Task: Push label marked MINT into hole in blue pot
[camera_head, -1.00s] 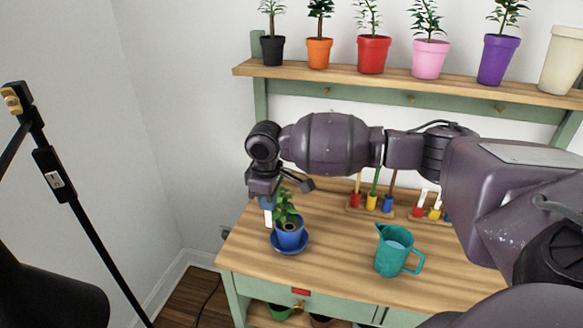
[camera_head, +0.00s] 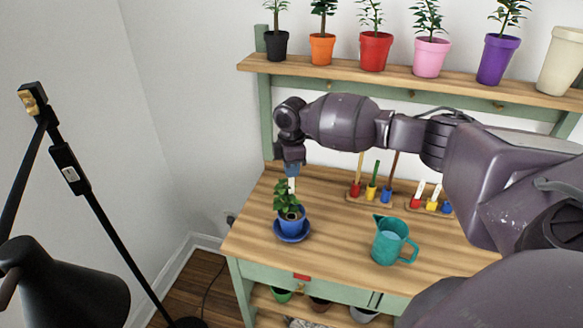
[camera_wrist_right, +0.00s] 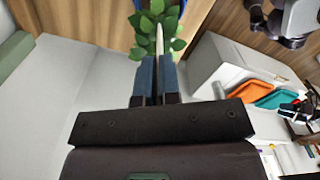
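The blue pot (camera_head: 291,221) with a leafy green plant stands on a blue saucer (camera_head: 292,237) at the left of the wooden table. My right gripper (camera_head: 291,171) points down just above the plant. It is shut on a narrow white label (camera_head: 292,185), which hangs below the fingers. In the right wrist view the label (camera_wrist_right: 160,38) shows edge-on between the blue fingertips, among the leaves. Its lower end and the hole in the pot are hidden by leaves, and no lettering is readable. My left gripper is not seen.
A teal watering jug (camera_head: 392,240) stands right of the pot. Small coloured blocks with sticks (camera_head: 371,192) stand behind it. Several potted plants stand on the shelf (camera_head: 400,82) above. A black lamp (camera_head: 62,283) is at left. The table front is clear.

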